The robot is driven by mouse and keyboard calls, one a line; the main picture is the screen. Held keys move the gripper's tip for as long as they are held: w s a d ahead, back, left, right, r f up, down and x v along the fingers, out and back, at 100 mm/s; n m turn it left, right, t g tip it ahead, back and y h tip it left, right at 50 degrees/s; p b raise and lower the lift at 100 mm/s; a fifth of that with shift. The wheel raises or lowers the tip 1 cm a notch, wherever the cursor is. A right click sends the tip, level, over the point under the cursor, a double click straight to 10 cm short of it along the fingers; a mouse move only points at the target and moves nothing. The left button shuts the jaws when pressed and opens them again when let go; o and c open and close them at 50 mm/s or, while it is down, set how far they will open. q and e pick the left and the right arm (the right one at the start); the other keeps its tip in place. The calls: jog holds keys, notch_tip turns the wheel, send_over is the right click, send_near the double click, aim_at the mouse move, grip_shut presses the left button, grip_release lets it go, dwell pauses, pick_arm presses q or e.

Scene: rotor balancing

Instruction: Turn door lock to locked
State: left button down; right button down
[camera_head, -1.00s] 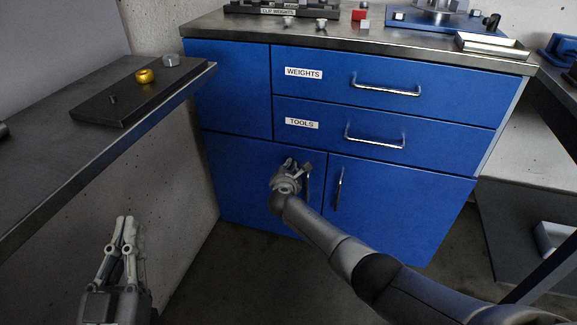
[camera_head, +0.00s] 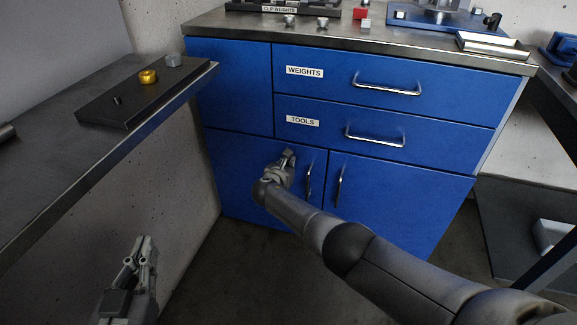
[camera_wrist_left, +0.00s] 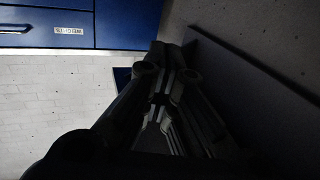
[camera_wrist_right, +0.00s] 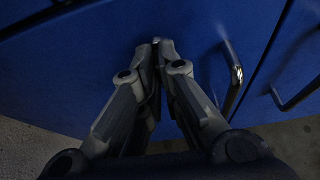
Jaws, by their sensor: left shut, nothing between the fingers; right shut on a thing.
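The blue left cabinet door (camera_head: 235,165) is closed below the TOOLS drawer. My right gripper (camera_head: 288,155) is at its upper part, left of the door handle (camera_head: 309,180). In the right wrist view its fingers (camera_wrist_right: 157,48) are shut at the door face, with a small bright bit of the door lock (camera_wrist_right: 156,40) between the tips. The fingers hide most of the lock, so its turn angle cannot be told. My left gripper (camera_head: 143,243) is shut and empty, low at the left beside the wall.
A second door handle (camera_head: 339,186) is close to the right of the first; my right arm passes below both. A dark side table (camera_head: 55,150) is at left, above my left gripper. The WEIGHTS drawer (camera_head: 330,75) and TOOLS drawer (camera_head: 375,115) are closed.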

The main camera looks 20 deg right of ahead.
pick_arm(q)
jog(key=shift+d+r+t, duration=0.1)
jog(key=shift+r+t, duration=0.3)
jog(key=shift+r, duration=0.3)
pick_arm(e)
jog(key=shift+n, duration=0.3)
jog(key=c, duration=1.6)
grip_release()
jog(key=shift+c, duration=0.2)
jog(key=v, duration=1.2)
